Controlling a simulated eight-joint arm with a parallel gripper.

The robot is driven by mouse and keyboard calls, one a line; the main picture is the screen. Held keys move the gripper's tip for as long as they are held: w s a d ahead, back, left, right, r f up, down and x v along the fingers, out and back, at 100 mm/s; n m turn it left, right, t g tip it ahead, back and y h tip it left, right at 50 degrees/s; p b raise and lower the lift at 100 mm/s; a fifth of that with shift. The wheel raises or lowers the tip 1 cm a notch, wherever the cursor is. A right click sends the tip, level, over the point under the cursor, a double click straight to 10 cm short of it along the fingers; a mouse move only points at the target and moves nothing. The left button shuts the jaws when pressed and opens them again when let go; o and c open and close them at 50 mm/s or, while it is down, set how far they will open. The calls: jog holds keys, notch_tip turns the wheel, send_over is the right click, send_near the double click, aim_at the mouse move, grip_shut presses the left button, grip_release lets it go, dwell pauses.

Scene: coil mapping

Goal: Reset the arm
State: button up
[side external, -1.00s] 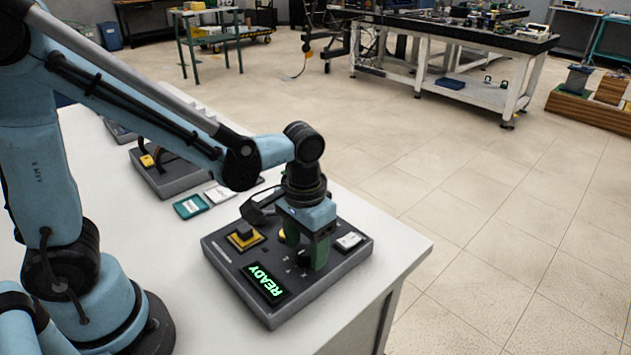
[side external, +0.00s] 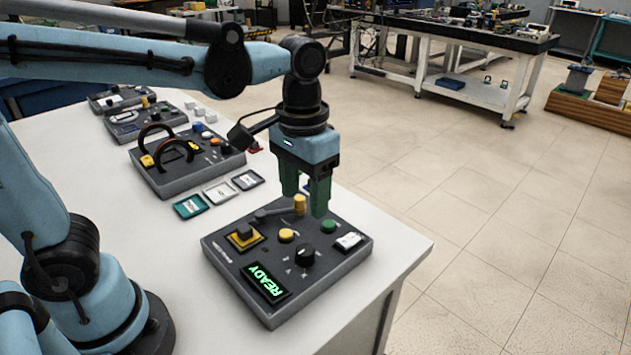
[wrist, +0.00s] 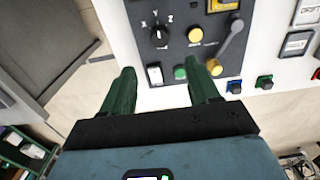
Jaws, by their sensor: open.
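My gripper (side external: 306,200) has green fingers and hangs above the far side of a dark grey control panel. Its fingers are apart with nothing between them. The panel (side external: 240,295) lies on the white table and has a lit display (side external: 265,282) reading READY in green. On it are a black rotary knob (side external: 305,256), a yellow button (side external: 287,235), a green button (side external: 328,226) and a lever with a yellow end (side external: 300,204). In the wrist view the gripper (wrist: 165,78) points at the panel's edge, and the knob (wrist: 159,36) shows beyond the fingertips.
Several small trays or cards (side external: 219,192) lie between the panels. The table's right edge is close to the near panel. Open floor lies beyond.

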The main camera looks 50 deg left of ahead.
jog(key=shift+r, duration=0.25)
jog(key=shift+a, duration=0.1)
jog(key=s+a+f+t, duration=0.2)
jog(key=a+f+t, duration=0.1)
jog(key=a+t, duration=0.4)
jog(key=shift+a, duration=0.25)
